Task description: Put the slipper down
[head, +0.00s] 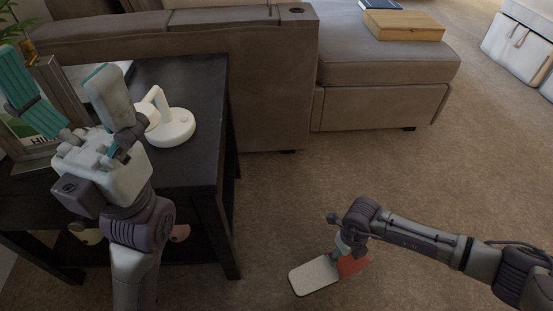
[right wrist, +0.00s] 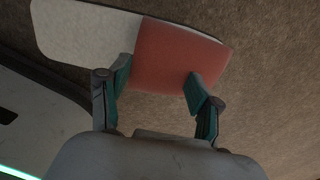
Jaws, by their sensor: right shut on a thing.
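The slipper (head: 314,277) has a pale sole and a red upper, and it is low at the carpet in the lower middle of the head view. In the right wrist view the slipper (right wrist: 180,50) lies across the top, its red part between my fingers. My right gripper (head: 341,254) is shut on the slipper; its fingers also show in the right wrist view (right wrist: 158,85). I cannot tell whether the slipper touches the floor. My left gripper (head: 107,92) is raised over the dark side table at the left, and its jaw state is unclear.
The dark side table (head: 205,130) bears a white lamp-like object (head: 172,128) and a frame (head: 62,95). A brown sofa (head: 230,65) stands behind, with a wooden box (head: 403,27) on its long seat.

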